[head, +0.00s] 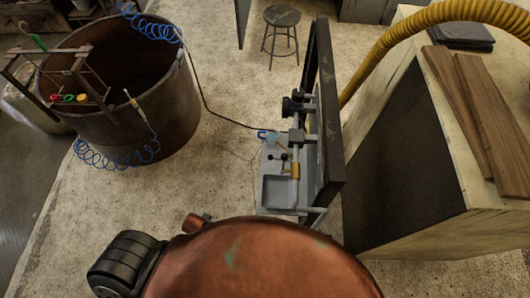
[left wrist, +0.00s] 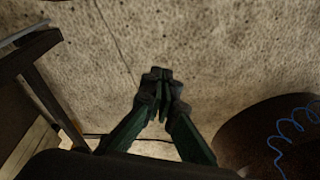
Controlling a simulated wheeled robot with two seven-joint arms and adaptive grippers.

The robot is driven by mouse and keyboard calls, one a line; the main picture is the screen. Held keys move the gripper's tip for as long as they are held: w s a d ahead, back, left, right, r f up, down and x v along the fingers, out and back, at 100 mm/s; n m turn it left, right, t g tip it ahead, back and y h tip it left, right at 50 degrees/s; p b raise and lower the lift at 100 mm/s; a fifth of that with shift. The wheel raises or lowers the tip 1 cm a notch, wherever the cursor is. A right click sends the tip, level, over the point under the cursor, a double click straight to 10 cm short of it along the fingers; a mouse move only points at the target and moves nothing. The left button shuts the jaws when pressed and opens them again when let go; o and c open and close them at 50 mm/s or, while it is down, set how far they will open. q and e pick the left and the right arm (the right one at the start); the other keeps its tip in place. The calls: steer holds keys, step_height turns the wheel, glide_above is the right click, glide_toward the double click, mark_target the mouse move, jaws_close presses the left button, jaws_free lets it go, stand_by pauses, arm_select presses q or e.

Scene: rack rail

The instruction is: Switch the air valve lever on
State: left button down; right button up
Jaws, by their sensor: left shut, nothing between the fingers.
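A dark upright rack panel (head: 328,120) stands right of centre in the head view. Several small fittings sit on its left side: black knobs (head: 291,104), a small blue part (head: 265,134) and a yellow-banded part (head: 295,170). I cannot tell which of these, if any, is the air valve lever, or how it is set. My left gripper (left wrist: 161,78) shows in the left wrist view, its fingertips together and empty above the speckled floor, apart from any fitting. Neither gripper shows in the head view.
A large brown tub (head: 165,115) with blue coiled hoses (head: 115,158) stands at left. A grey tray (head: 280,192) sits low on the rack. A big cabinet (head: 400,165) and yellow hose (head: 440,14) are at right. A stool (head: 282,18) stands behind. Floor between tub and rack is mostly clear.

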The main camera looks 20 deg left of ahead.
arm_select(q)
steer(key=s+f+g, duration=0.1)
steer(key=s+f, duration=0.4)
steer(key=f, duration=0.3)
steer(key=s+f, duration=0.5)
steer(key=f, duration=0.4)
steer(key=s+f, duration=0.7)
steer(key=s, duration=0.6)
steer(key=shift+d+f+m+g, duration=0.2)
steer(key=shift+d+m+g, duration=0.05)
steer(key=shift+m+g, duration=0.15)
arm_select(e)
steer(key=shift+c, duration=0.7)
